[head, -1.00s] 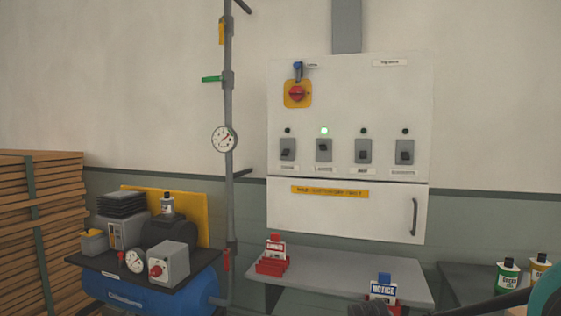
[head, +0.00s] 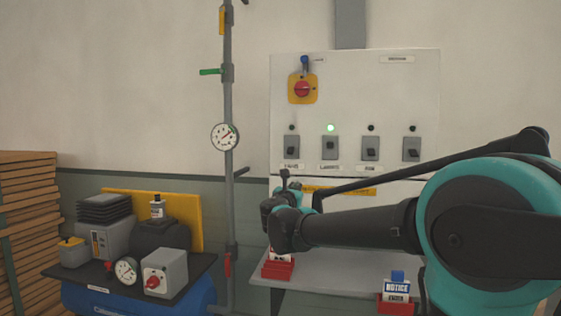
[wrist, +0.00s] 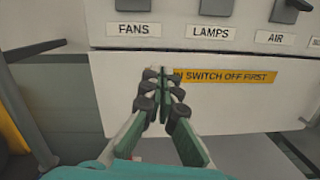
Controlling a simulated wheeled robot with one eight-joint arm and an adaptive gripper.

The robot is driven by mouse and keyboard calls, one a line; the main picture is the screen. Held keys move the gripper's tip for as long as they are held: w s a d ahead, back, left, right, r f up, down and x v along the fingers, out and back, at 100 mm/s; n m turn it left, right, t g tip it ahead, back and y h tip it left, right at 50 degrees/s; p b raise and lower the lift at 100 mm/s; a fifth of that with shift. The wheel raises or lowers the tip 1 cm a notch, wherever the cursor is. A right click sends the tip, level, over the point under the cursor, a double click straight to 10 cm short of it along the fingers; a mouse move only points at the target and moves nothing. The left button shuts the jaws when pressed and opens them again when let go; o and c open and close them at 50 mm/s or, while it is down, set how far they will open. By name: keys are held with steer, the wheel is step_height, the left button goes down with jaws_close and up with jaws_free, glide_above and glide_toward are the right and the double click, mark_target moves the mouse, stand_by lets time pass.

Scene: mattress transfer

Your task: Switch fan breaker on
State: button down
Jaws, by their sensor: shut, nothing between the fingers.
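The fan breaker (head: 291,147) is the leftmost switch in the row on the white electrical panel (head: 355,85). The lamp above it is dark. In the wrist view its label FANS (wrist: 133,30) is at the top, with only the bottom of the switch showing, so its lever position is cut off there. My gripper (wrist: 163,85) is shut and empty, fingers together in front of the lower panel door, below and slightly right of the FANS label. In the head view my gripper (head: 284,178) is just below the fan breaker, apart from it.
The lamps breaker (head: 330,148) is right of it, under a lit green lamp. The air breaker (head: 370,148) and another follow. A red rotary switch (head: 302,89) sits above. A grey vertical pipe (head: 229,190) with gauge stands left. A grey shelf (head: 330,272) lies below.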

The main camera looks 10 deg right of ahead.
mark_target(292, 165)
steer(key=a+r+n, duration=0.1)
steer(key=a, duration=0.1)
steer(key=w+a+r+n+t+y, duration=0.1)
steer(key=r, duration=0.1)
steer(key=shift+w+a+n, duration=0.2)
steer(key=shift+a+n, duration=0.15)
steer(key=shift+n, duration=0.05)
steer(key=x, duration=1)
steer(key=shift+s+a+r, duration=0.1)
steer(key=shift+s+r, duration=0.15)
steer(key=shift+r, duration=0.25)
steer(key=shift+s+a+r, duration=0.1)
steer(key=shift+s+r, duration=0.2)
steer(key=shift+r, duration=0.2)
steer(key=shift+s+r, duration=0.35)
steer(key=shift+r, duration=0.45)
